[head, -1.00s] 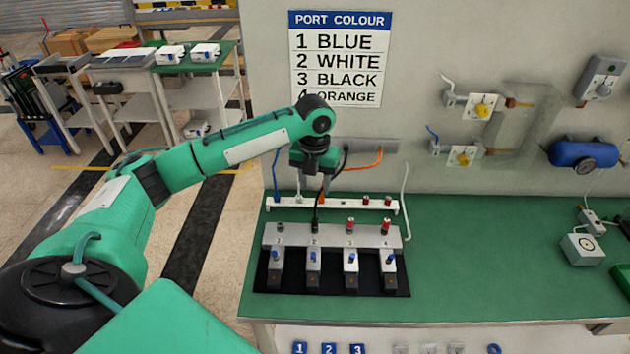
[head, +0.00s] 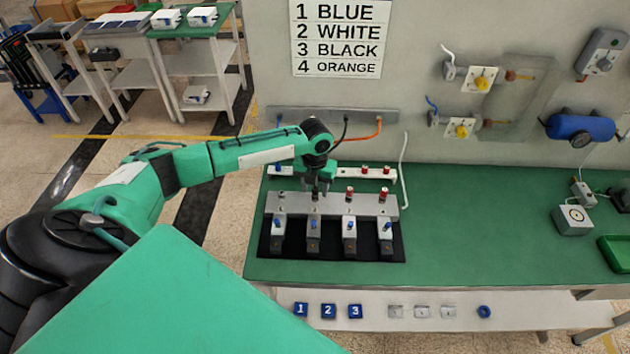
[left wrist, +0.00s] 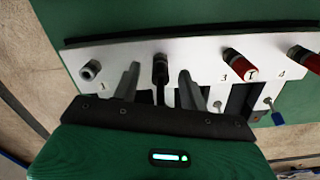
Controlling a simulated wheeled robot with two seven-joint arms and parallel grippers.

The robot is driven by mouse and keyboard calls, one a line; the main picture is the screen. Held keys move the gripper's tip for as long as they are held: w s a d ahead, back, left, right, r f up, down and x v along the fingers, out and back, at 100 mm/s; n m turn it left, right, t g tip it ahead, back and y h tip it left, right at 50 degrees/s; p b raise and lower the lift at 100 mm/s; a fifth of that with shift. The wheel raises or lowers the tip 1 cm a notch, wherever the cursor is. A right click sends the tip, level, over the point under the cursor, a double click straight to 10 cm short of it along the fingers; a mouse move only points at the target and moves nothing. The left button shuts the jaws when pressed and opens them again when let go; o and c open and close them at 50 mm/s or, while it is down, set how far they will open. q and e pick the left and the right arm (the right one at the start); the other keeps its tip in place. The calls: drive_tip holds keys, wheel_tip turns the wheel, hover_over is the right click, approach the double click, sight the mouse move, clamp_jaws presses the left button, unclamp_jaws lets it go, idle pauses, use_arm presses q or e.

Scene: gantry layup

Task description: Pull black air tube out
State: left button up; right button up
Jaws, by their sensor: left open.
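The black air tube (head: 344,130) comes down from the wall strip and passes behind my left wrist. In the left wrist view, a black end (left wrist: 160,68) sits at port 2 of the grey manifold (head: 333,205), with a dark length (left wrist: 160,95) running toward my palm. My left gripper (head: 318,192) points down over port 2. Its fingers are open, one on each side of the black end, with gaps visible. Port 1 (left wrist: 90,70) shows a bare grey fitting; ports 3 (left wrist: 238,65) and 4 (left wrist: 303,58) carry red caps. My right gripper is not in view.
A white rail (head: 365,173) with red fittings stands behind the manifold. Blue-handled valves (head: 349,225) line its front. An orange tube (head: 378,128) and a white tube (head: 403,160) are close by on the right.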

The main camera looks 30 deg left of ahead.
use_arm(q)
clamp_jaws()
drive_tip(key=c, duration=0.9)
unclamp_jaws()
drive_tip(key=shift+r, duration=0.15)
clamp_jaws()
drive_tip(key=shift+r+p, duration=0.5)
drive_tip(key=shift+r, duration=0.2)
drive_tip(key=shift+r+p, duration=0.75)
drive_tip(key=shift+p, duration=0.15)
drive_tip(key=shift+r+p, duration=1.6)
drive_tip(key=shift+r, duration=0.1)
